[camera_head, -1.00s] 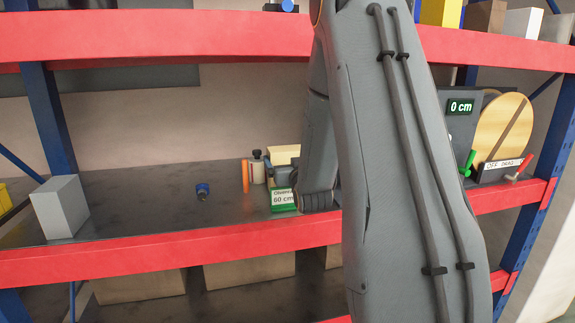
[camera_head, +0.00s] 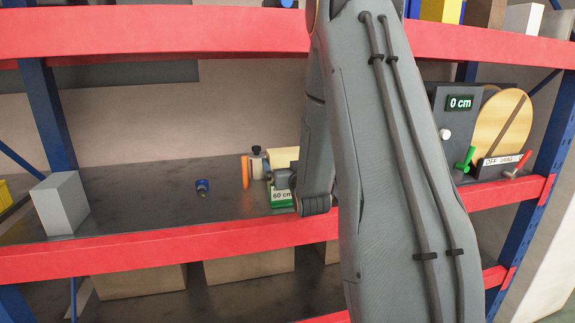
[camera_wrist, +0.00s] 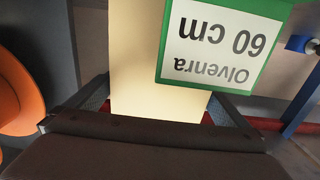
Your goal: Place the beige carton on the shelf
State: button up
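The beige carton (camera_wrist: 140,60) fills the middle of the wrist view and runs down to the palm. My gripper (camera_wrist: 162,103) has one finger at each side edge of it and looks shut on it. In the head view the carton (camera_head: 284,155) shows beside my arm at mid-shelf; its lower part is hidden. A green block with a white "Olvenra 60 cm" label (camera_wrist: 222,40) overlaps the carton in the wrist view. In the head view this block (camera_head: 281,198) is near the front of the shelf (camera_head: 130,205), its top covered by my gripper.
An orange cylinder (camera_head: 245,172) and a grey bottle with a black cap (camera_head: 257,162) stand close left of the carton. A small blue item (camera_head: 202,186) and a grey box (camera_head: 60,204) are further left. A "0 cm" machine (camera_head: 459,125) stands right. Red rails (camera_head: 150,255) edge the shelf.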

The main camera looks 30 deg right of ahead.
jog(key=shift+r, duration=0.2)
jog(key=b+v, duration=0.4)
jog(key=v, duration=0.8)
jog(key=shift+s, duration=0.1)
